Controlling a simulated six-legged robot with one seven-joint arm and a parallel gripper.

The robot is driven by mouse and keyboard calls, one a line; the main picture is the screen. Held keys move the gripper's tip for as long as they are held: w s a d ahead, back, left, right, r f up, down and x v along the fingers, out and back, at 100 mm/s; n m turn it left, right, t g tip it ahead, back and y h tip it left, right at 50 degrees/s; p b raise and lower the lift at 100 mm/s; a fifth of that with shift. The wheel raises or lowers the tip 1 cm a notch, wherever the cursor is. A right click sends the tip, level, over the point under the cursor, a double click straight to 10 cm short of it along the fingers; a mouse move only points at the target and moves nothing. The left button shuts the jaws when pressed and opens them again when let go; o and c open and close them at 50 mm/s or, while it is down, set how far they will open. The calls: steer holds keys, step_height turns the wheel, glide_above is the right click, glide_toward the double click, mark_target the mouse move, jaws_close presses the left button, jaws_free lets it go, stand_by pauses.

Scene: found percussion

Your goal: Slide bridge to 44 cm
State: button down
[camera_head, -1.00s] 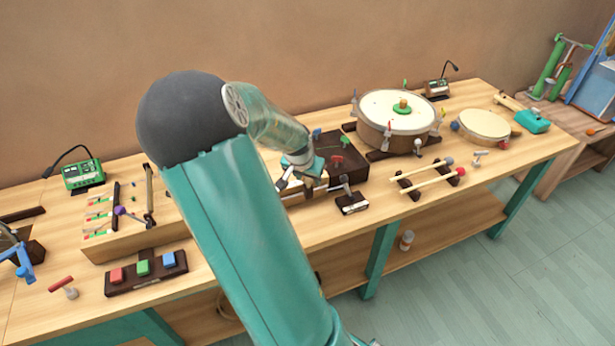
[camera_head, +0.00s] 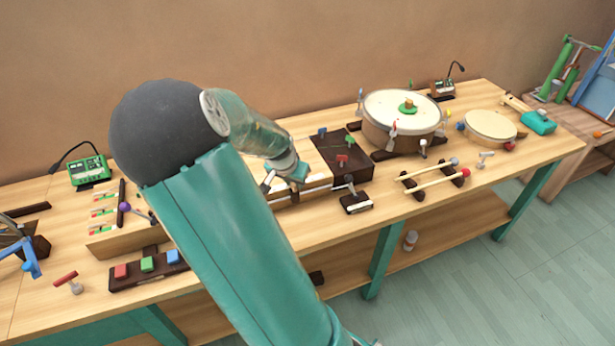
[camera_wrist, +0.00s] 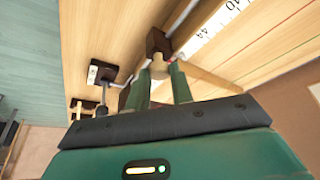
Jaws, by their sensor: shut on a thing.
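My gripper (camera_head: 297,176) is over the long wooden string box in the middle of the bench. In the wrist view its two green fingers (camera_wrist: 160,72) are shut on the bridge (camera_wrist: 157,41), whose dark block end shows just beyond the fingertips. A tan part lies between the fingers. The exact reading at the bridge is not clear. In the head view my arm hides much of the box.
A dark box (camera_head: 340,155) with coloured levers stands right of the gripper. A small dark block (camera_head: 356,203) sits in front. A drum (camera_head: 402,118), mallets (camera_head: 436,178) and a tambourine-like drum (camera_head: 490,126) are further right. Coloured buttons (camera_head: 147,264) lie at left.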

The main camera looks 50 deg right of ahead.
steer(key=w+a, duration=0.1)
steer(key=a, duration=0.2)
steer(key=w+a, duration=0.1)
steer(key=shift+w+a, duration=0.35)
steer(key=c, duration=1.2)
jaws_free()
steer(key=shift+c, duration=0.2)
steer(key=v, duration=1.3)
steer(key=shift+a+r, duration=0.15)
steer(key=shift+r, duration=0.15)
steer(key=shift+s, duration=0.15)
